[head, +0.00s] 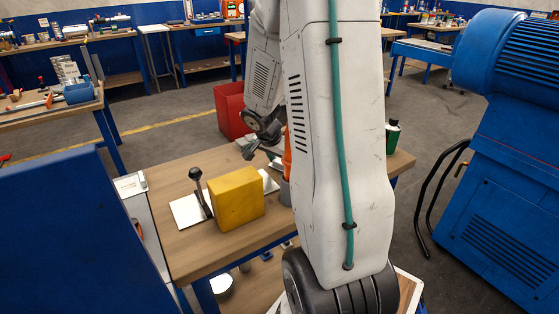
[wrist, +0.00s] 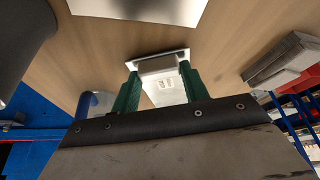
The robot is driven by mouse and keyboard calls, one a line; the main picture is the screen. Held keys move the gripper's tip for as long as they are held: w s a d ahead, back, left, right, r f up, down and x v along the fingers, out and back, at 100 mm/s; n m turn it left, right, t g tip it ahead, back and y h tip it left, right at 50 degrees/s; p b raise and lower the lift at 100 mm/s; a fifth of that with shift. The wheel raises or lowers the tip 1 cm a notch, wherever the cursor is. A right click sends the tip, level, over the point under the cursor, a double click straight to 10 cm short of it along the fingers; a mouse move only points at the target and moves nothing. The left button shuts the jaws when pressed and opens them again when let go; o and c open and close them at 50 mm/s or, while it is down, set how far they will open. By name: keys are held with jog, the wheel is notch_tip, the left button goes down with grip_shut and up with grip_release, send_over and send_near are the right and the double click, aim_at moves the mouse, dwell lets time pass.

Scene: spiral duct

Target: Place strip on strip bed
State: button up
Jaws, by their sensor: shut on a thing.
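My gripper (wrist: 158,69) has two green fingers in the wrist view, shut on a small pale metal piece, which I take to be the strip (wrist: 158,63). The piece lies across the fingertips above the wooden table. A pale surface with small slots shows between the fingers; I cannot tell if it belongs to the same piece. A flat light plate (wrist: 140,8) lies beyond the fingertips; I cannot tell if it is the strip bed. In the head view my arm hides much of the work, and the held piece is not clear there.
The wooden table (head: 185,255) carries a yellow block (head: 236,198), a black-handled lever (head: 200,190) on a light plate (head: 186,211), an orange bottle (head: 287,157) and a green container (head: 392,136). A red bin (head: 230,108) stands behind. A blue machine (head: 510,190) is at right.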

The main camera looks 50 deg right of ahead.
jog(key=shift+f, duration=0.2)
jog(key=o, duration=1.1)
